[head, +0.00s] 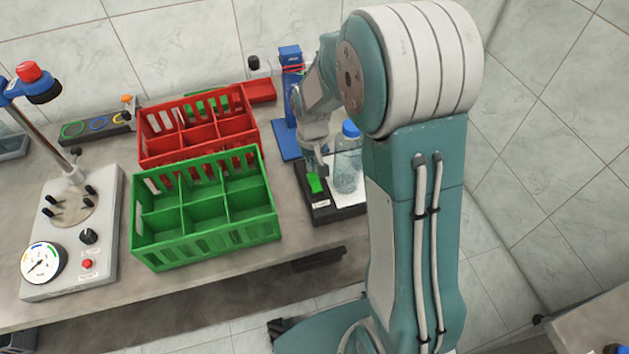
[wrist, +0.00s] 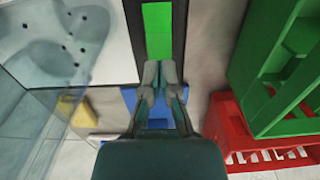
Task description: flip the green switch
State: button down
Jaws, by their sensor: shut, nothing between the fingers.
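The green switch (head: 314,183) sits on a black base (head: 325,207) near the right end of the bench. In the wrist view the green switch (wrist: 157,30) lies straight ahead of my fingertips, set in a dark frame. My gripper (wrist: 160,72) is shut with nothing between its fingers. In the head view my gripper (head: 317,165) points down just above and behind the switch. The fingertips overlap the near end of the green part in the wrist view; I cannot tell whether they touch it.
A clear bottle with a blue cap (head: 349,170) stands close to the right of the switch. A green crate (head: 205,240) and a red crate (head: 190,157) stand to the left. A blue stand (head: 290,57) rises behind. A gauge device (head: 85,240) is far left.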

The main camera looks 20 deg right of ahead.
aim_at(312, 176)
jog(key=shift+f, duration=1.5)
dwell(0.9)
jog(key=shift+r, duration=3.55)
